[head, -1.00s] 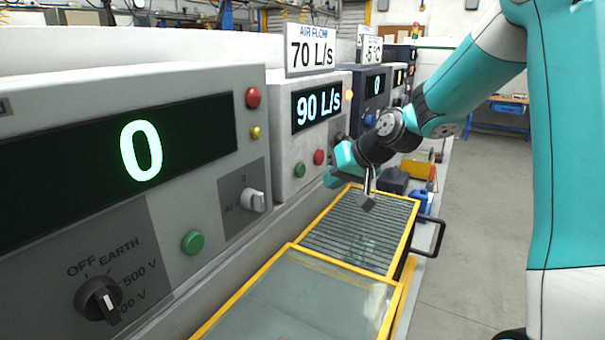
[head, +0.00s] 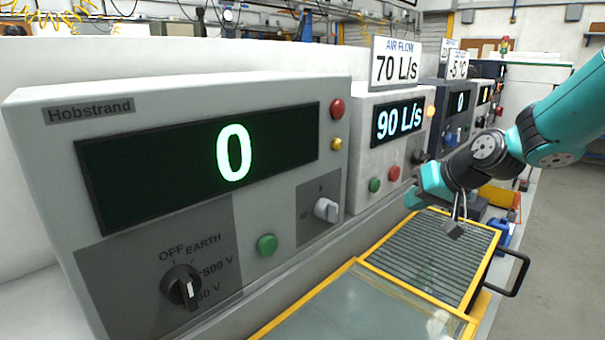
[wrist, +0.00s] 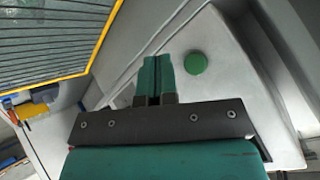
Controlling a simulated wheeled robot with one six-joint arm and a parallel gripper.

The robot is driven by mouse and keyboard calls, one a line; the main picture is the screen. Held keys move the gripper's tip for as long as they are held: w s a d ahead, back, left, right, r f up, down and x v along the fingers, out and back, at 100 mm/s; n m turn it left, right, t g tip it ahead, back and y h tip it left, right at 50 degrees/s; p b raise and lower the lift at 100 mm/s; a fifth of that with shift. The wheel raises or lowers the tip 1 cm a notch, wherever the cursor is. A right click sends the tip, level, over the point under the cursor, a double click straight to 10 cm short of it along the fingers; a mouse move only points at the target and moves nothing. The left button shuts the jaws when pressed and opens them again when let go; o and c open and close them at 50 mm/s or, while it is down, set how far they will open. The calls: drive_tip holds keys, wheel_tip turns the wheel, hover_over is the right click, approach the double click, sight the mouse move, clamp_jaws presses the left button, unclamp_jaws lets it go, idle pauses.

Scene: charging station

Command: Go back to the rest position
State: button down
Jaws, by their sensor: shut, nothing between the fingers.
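My gripper (head: 413,199) hangs at the right of the head view, in front of the air flow unit (head: 362,150) and above the grated tray (head: 420,255). Its two teal fingers (wrist: 157,62) are together and empty in the wrist view. A green button (wrist: 196,62) shows just right of the fingertips there, with no visible contact. The air flow unit reads 90 L/s, under a 70 L/s sign (head: 397,64).
The Hobstrand unit (head: 62,112) reads 0 and has a dial (head: 182,288) and a green button (head: 267,245). A yellow-framed glass cover (head: 370,310) lies in front. A black handle (head: 522,270) sticks out from the tray. Floor (head: 565,230) is clear at right.

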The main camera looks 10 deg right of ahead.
drive_tip(key=s+a+r+n+g+y, duration=0.1)
drive_tip(key=s+a+r+n+g, duration=0.15)
drive_tip(key=s+a, duration=0.55)
drive_tip(key=s+a+n+g, duration=0.2)
drive_tip(key=s+a, duration=0.3)
drive_tip(key=s, duration=0.4)
drive_tip(key=s+a+f+n+g+h, duration=0.1)
drive_tip(key=s+a+n+g, duration=0.2)
drive_tip(key=s+a, duration=0.3)
drive_tip(key=s+n, duration=0.1)
drive_tip(key=s, duration=0.3)
drive_tip(key=shift+s+a, duration=0.15)
drive_tip(key=shift+s, duration=0.1)
